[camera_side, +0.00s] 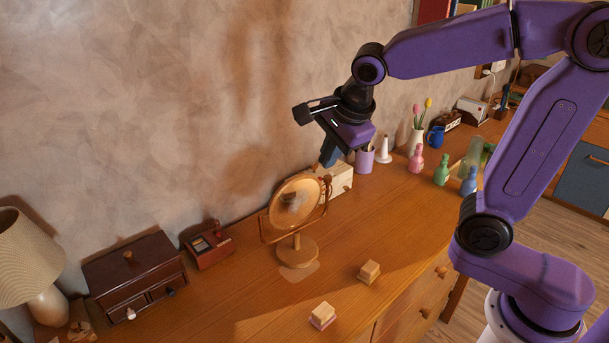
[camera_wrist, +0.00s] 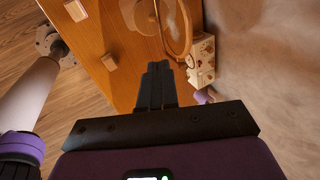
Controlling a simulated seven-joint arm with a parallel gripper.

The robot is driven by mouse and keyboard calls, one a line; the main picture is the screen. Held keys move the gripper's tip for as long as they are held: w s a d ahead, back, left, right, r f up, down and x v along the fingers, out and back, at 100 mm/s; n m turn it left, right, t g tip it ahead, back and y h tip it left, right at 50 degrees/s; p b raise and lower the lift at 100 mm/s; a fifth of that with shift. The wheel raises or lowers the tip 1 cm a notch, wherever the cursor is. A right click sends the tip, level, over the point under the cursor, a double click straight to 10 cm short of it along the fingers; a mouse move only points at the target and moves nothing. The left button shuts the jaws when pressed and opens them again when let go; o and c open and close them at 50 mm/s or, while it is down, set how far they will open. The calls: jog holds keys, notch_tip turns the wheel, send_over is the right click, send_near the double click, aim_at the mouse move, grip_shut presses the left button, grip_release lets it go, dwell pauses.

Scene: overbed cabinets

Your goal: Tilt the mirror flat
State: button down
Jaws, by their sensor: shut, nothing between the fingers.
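The mirror (camera_side: 297,203) is a round, copper-coloured disc in a frame on a round wooden base (camera_side: 296,251), standing on the wooden dresser top (camera_side: 222,290). Its face is tilted, neither upright nor flat. In the wrist view the mirror's frame (camera_wrist: 186,40) shows at the top right of centre, partly cut off by the top edge. My gripper (camera_side: 326,163) is above and a little right of the mirror's upper edge, apparently apart from it. In the wrist view my gripper's fingers (camera_wrist: 157,68) are together with nothing between them.
A pale box (camera_side: 337,178) stands close behind the mirror, with a purple cup (camera_side: 364,160) beyond. A brown drawer box (camera_side: 135,270) and small red box (camera_side: 207,244) are left. Two small blocks (camera_side: 369,272) (camera_side: 322,315) lie in front. Bottles (camera_side: 441,168) stand right.

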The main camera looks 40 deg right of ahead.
jog(key=w+f, duration=0.8)
jog(key=shift+d+f, duration=0.35)
jog(key=shift+f, duration=0.05)
dwell(0.5)
jog(key=shift+w+r, duration=0.1)
jog(key=shift+w, duration=0.15)
